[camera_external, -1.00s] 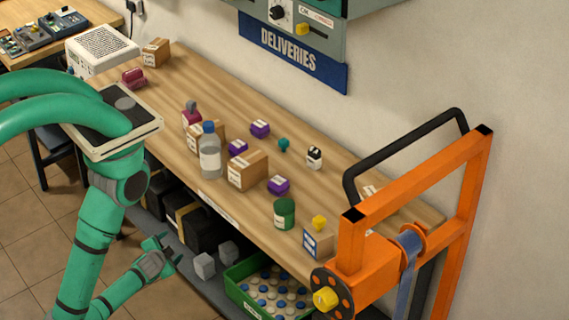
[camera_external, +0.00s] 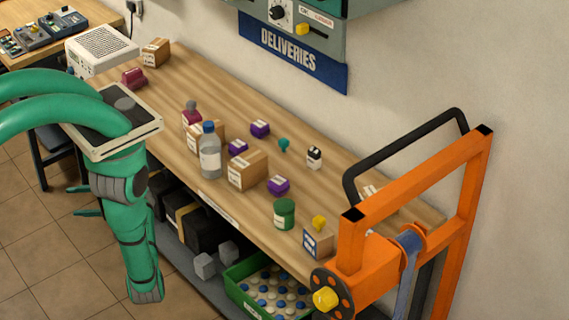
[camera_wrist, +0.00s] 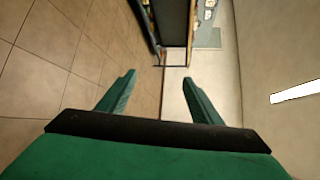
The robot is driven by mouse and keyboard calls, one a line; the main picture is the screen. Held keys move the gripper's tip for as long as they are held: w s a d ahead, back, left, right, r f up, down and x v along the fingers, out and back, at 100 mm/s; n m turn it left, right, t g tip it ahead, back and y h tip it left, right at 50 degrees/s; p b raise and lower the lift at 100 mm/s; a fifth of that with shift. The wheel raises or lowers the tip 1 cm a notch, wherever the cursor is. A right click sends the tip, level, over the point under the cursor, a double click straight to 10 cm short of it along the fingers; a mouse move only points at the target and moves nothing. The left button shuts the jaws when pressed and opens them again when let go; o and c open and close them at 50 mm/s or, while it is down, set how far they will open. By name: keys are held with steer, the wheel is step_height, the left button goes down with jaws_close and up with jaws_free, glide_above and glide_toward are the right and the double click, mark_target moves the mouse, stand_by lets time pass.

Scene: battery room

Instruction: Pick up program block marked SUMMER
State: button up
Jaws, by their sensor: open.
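Three small purple blocks with white labels lie on the wooden bench: one farther back (camera_external: 260,129), one beside the cardboard boxes (camera_external: 238,147), and one nearer the front (camera_external: 278,184). A small dark block with a white label (camera_external: 314,157) stands near the wall. The labels are too small to read, so I cannot tell which block is marked SUMMER. My gripper (camera_wrist: 158,79) is open and empty in the wrist view, with no block between its fingers. In the external view it is mostly hidden behind my arm, left of the bench and below its top.
On the bench (camera_external: 330,185) stand a clear bottle (camera_external: 210,155), a cardboard box (camera_external: 248,171), a green tin (camera_external: 284,213) and an orange frame (camera_external: 415,200) at the right end. A green crate (camera_external: 240,270) sits on the lower shelf. Tiled floor lies left of the bench.

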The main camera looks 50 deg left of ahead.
steer(key=w+a+r+t, duration=0.2)
steer(key=w+r+t, duration=0.3)
steer(key=w+r, duration=1.4)
steer(key=w+d+r+m+t+y, duration=0.1)
steer(key=w+d+r+t, duration=0.2)
steer(key=w+r, duration=0.55)
steer(key=w+d+r+m+t+y, duration=0.1)
steer(key=w+d+r+m+t, duration=0.15)
steer(key=w+r, duration=0.65)
steer(key=w+d+m+t+h, duration=0.2)
steer(key=w+d+m+t, duration=0.45)
steer(key=w+d, duration=1.05)
steer(key=w+d+r+m+t+h, duration=0.15)
steer(key=w+d+m, duration=0.35)
steer(key=d, duration=0.7)
steer(key=w+d+r+m+t+h, duration=0.1)
steer(key=w+d+r+m+h, duration=0.15)
steer(key=w+d+m, duration=0.6)
steer(key=g+y, duration=0.6)
steer(key=g, duration=0.4)
glide_toward(261, 124)
steer(key=x, duration=0.2)
steer(key=shift+s+a, duration=0.1)
steer(key=shift+a, duration=0.3)
steer(key=shift+x, duration=2.5)
steer(key=shift+f, duration=0.1)
